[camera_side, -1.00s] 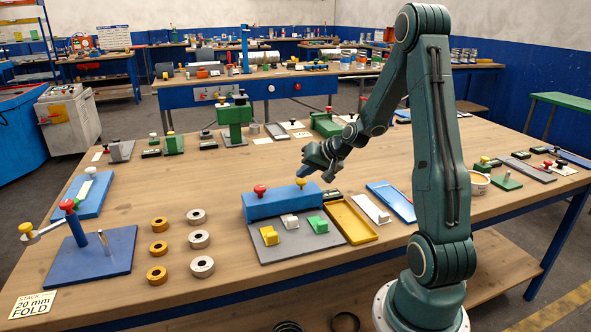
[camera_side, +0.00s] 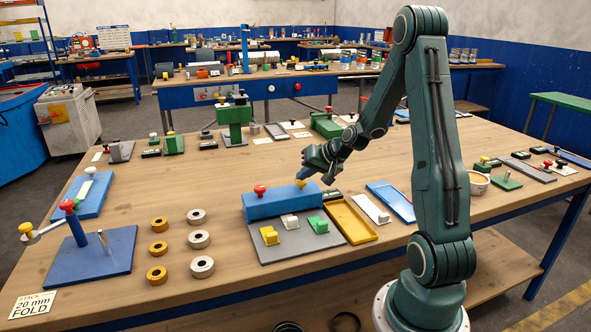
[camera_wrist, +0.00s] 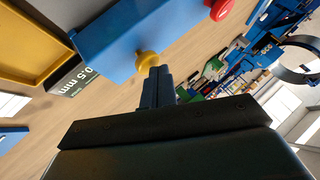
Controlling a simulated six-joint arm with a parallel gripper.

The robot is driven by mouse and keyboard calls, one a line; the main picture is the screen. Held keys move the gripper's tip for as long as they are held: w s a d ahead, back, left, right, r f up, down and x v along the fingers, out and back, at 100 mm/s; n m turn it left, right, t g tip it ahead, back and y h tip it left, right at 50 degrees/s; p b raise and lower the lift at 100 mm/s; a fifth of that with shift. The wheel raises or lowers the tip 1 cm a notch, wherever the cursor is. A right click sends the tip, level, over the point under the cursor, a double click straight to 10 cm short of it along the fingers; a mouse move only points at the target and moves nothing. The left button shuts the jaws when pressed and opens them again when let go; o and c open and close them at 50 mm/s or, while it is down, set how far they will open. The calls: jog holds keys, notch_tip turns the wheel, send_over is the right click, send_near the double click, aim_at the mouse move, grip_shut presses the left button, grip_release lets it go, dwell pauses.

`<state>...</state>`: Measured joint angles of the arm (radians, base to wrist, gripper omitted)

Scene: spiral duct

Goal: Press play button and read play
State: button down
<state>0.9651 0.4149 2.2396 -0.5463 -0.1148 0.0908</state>
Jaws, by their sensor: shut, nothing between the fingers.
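A blue block (camera_side: 283,204) stands on the wooden table, with a red knob (camera_side: 260,190) and a yellow knob (camera_side: 301,184) on top. The wrist view also shows the blue block (camera_wrist: 110,42), the yellow knob (camera_wrist: 147,60) and the red knob (camera_wrist: 220,9). I see no "play" lettering on either knob. My gripper (camera_side: 303,175) is just above the yellow knob, pointing down and left. In the wrist view its shut, empty fingers (camera_wrist: 157,74) overlap the edge of the yellow knob. I cannot tell whether they touch it.
A grey plate (camera_side: 285,247) with yellow, white and green blocks lies in front of the blue block. A yellow tray (camera_side: 350,222) and a blue tray (camera_side: 391,201) lie to the right. A label reading "0.5 mm" (camera_wrist: 76,80) is beside the block. Several rings stand left.

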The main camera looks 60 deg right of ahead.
aim_at(305, 183)
jog(key=shift+f, duration=0.45)
dwell(0.6)
jog(key=shift+r, duration=1.2)
jog(key=shift+r, duration=0.1)
jog(key=shift+r, duration=2.45)
